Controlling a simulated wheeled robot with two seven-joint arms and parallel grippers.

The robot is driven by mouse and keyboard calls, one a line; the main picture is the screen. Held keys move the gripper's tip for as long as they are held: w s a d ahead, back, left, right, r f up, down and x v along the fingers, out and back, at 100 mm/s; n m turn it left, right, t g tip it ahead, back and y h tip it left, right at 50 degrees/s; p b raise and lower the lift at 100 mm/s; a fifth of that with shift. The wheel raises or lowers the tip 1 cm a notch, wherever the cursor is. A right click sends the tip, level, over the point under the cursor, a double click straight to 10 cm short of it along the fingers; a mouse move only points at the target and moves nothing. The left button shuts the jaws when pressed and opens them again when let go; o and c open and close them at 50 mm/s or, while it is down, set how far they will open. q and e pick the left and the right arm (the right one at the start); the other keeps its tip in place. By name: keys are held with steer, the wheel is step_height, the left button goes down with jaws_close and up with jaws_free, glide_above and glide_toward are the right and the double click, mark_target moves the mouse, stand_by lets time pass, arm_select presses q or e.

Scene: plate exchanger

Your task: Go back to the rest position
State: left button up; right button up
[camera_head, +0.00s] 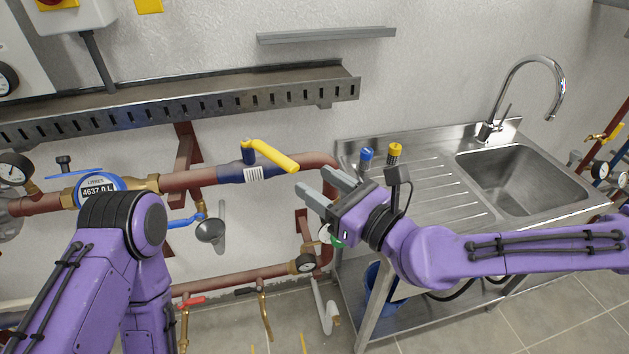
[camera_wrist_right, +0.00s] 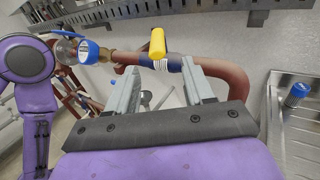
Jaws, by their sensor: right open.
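My right gripper (camera_head: 318,184) is open and empty in the head view, in front of the right end of the red-brown pipe. It also shows in the right wrist view (camera_wrist_right: 162,90), with its two grey fingers apart. The yellow valve handle (camera_head: 270,155) sits above the blue valve body on that pipe, to the left of the fingers and apart from them. The handle also shows beyond the fingers in the right wrist view (camera_wrist_right: 157,43). My left arm is at the lower left of the head view, but its gripper is not visible.
A steel sink unit (camera_head: 430,215) stands at the right, with a blue-capped item (camera_head: 366,158) and a yellow-capped item (camera_head: 394,153) on its drainboard. A slotted cable tray (camera_head: 200,97) runs along the wall. A round meter (camera_head: 98,188) and gauges line the pipes.

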steer(key=shift+w+a, duration=0.15)
steer(key=shift+a, duration=0.1)
steer(key=shift+n, duration=0.7)
steer(key=s+d+f+n+g+h, duration=0.2)
steer(key=d+f+n+h, duration=0.15)
steer(key=f, duration=0.65)
steer(key=s+d+f+n+g+h, duration=0.1)
steer(key=s+d+f+n+h, duration=0.25)
steer(key=f, duration=0.65)
steer(key=s+d+f+n+g+h, duration=0.2)
steer(key=f+n, duration=0.3)
steer(key=f, duration=0.5)
steer(key=s+d+f+n+g+h, duration=0.2)
steer(key=s+d+f+n+h, duration=0.1)
steer(key=s+d+f, duration=0.4)
steer(key=s+d+f+n+g+h+b, duration=0.1)
steer(key=s+d+f+n+g+h, duration=0.1)
steer(key=s+d+f+n+h, duration=0.2)
steer(key=s+d+f, duration=0.3)
steer(key=s+d, duration=0.3)
steer(key=d, duration=0.3)
steer(key=shift+d+g+b, duration=0.2)
steer(key=shift+g+b, duration=0.1)
